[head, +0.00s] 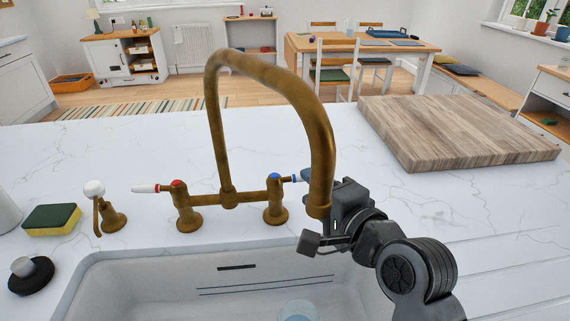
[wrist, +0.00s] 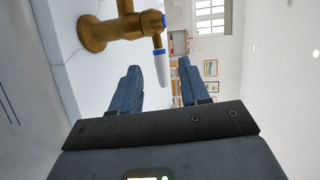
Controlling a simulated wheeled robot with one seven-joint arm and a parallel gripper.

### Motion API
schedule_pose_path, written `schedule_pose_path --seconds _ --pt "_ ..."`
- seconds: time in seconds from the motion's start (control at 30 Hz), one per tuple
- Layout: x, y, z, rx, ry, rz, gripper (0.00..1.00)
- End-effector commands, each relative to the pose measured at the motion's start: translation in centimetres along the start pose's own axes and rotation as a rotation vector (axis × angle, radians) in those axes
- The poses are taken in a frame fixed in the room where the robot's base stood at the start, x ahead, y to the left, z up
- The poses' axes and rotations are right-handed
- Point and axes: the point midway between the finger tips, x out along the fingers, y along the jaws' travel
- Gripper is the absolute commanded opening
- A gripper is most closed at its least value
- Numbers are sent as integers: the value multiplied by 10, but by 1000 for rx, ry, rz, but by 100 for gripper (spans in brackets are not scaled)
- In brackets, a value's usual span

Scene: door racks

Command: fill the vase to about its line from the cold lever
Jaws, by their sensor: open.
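The brass tap (head: 318,125) arches over the white sink. Its cold lever, marked blue, has a hub (head: 276,195) on the right, with its handle pointing right behind the spout. In the wrist view, the cold lever's white handle (wrist: 160,70) shows between my gripper's two spread fingers, with a gap on each side. My gripper (head: 338,196) is open beside the spout, its fingers partly hidden by it. A pale blue, clear vessel, probably the vase (head: 299,312), stands in the sink, cut off by the bottom edge. Its line is not visible. No water stream shows under the spout.
The hot lever (head: 180,198), marked red, is left of the cold one. A small brass fitting with a white knob (head: 95,188), a sponge (head: 52,217) and a black stopper (head: 30,275) are further left. A wooden board (head: 455,135) lies behind right. The sink rim (head: 95,256) is in front.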

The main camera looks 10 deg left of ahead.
Motion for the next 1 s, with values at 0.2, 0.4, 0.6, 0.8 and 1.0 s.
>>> schedule_pose_path --seconds 0.2,0.4,0.6,0.8,1.0 --pt "29 -2 1 0 -3 1 45" --pt "58 -1 0 0 -1 0 45" --pt "73 -1 0 0 -1 0 45" --pt "75 0 0 0 0 0 45" --pt "75 0 0 0 0 0 35"
